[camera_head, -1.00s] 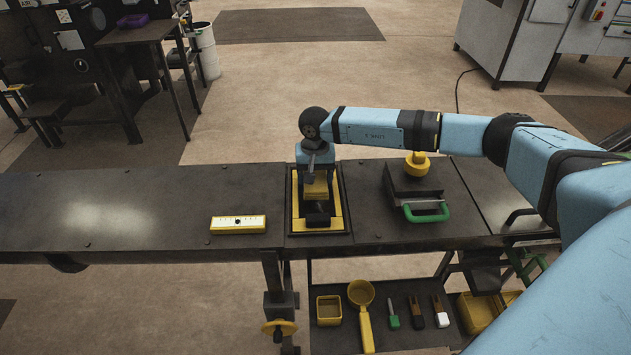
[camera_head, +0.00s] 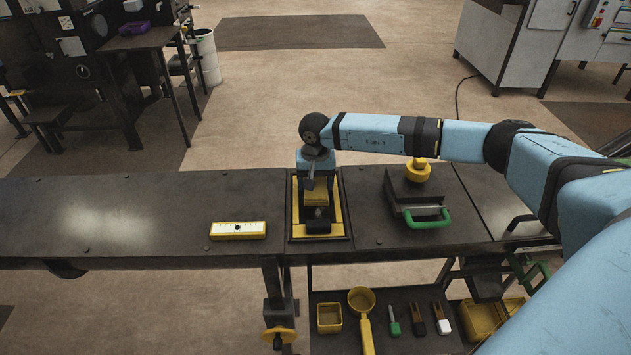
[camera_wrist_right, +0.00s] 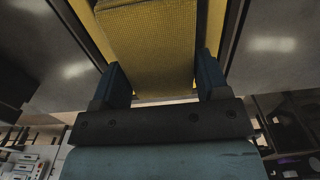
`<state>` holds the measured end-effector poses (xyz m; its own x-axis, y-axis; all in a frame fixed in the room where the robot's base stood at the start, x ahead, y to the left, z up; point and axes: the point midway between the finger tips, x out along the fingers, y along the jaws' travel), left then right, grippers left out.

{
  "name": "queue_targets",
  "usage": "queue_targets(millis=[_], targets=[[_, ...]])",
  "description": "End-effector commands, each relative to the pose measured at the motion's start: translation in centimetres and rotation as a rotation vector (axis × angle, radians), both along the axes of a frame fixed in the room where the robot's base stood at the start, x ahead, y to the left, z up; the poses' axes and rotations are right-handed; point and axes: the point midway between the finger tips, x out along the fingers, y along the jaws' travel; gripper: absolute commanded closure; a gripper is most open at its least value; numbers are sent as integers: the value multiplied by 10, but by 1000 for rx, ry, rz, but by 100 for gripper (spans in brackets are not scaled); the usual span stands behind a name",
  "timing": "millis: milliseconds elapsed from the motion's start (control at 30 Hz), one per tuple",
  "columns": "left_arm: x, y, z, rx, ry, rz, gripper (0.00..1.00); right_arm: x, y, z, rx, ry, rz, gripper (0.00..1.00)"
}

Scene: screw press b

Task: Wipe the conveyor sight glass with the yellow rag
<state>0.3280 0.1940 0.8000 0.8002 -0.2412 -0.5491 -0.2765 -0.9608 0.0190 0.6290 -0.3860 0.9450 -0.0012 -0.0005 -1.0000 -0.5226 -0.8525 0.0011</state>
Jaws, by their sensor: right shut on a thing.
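The yellow rag (camera_wrist_right: 150,45) shows large in the right wrist view as a folded, woven block between the two fingers. My right gripper (camera_head: 316,192) is shut on it, and the rag also shows small in the head view (camera_head: 316,196). The gripper points down over the conveyor sight glass, a dark panel in a yellow frame (camera_head: 300,228) set in the dark bench top. The arm and rag hide much of the glass. I cannot tell whether the rag touches it. My left gripper is not in view.
A yellow and white gauge block (camera_head: 238,230) lies left of the frame. A dark box with a yellow knob (camera_head: 418,170) and green handle (camera_head: 428,219) stands to its right. Tools, a yellow scoop (camera_head: 361,301) and a bin (camera_head: 329,318) sit on the lower shelf. The bench's left part is clear.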

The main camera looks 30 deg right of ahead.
Motion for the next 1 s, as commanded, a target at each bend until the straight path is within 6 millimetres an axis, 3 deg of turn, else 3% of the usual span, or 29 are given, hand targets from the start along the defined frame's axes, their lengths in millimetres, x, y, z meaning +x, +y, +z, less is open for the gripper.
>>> queue_targets(millis=[533, 1000], targets=[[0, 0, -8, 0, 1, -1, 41, -1, 1, -9, 0, 0, 1, 58], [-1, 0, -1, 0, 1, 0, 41, -32, 19, -12, 0, 1, 0, 58]])
